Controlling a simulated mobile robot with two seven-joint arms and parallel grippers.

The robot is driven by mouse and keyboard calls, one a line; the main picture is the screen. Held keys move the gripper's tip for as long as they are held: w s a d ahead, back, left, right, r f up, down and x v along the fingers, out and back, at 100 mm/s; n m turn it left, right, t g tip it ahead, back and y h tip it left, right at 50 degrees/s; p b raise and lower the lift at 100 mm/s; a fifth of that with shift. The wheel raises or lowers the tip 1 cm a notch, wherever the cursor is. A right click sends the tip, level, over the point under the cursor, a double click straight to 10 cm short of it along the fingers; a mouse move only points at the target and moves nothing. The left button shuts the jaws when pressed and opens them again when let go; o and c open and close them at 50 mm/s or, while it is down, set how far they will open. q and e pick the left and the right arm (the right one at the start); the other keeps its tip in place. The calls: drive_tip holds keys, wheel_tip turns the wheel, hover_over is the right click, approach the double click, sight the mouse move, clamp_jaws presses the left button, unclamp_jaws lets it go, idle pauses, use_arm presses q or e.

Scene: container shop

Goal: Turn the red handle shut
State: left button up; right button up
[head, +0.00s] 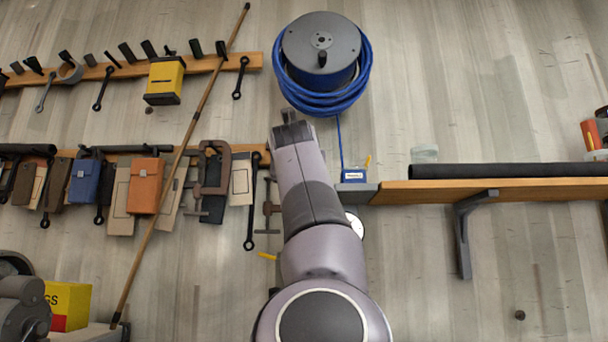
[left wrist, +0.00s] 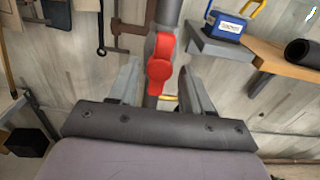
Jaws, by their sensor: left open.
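The red handle (left wrist: 160,66) shows in the left wrist view, on a grey vertical pipe (left wrist: 166,12). It has a rounded upper part and a rounder lower end, and it hangs roughly downward. My left gripper (left wrist: 158,72) is open, with one finger to each side of the handle in that view. I see no clear contact, and the depth between fingers and handle is hard to judge. In the head view my left gripper (head: 289,124) reaches up the wall, and my arm hides the handle. My right gripper is not in view.
A blue box (left wrist: 226,26) sits on a grey bracket end beside a wooden shelf (head: 520,190), right of the gripper. A clamp (head: 212,170) and hanging tools are close on the left. A blue hose reel (head: 322,50) is above.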

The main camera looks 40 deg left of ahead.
use_arm(q)
drive_tip(key=p+x, duration=0.1)
drive_tip(key=x, duration=0.2)
drive_tip(key=shift+w, duration=0.1)
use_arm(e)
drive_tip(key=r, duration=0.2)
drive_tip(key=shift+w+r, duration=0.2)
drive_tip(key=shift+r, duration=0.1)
use_arm(q)
clamp_jaws()
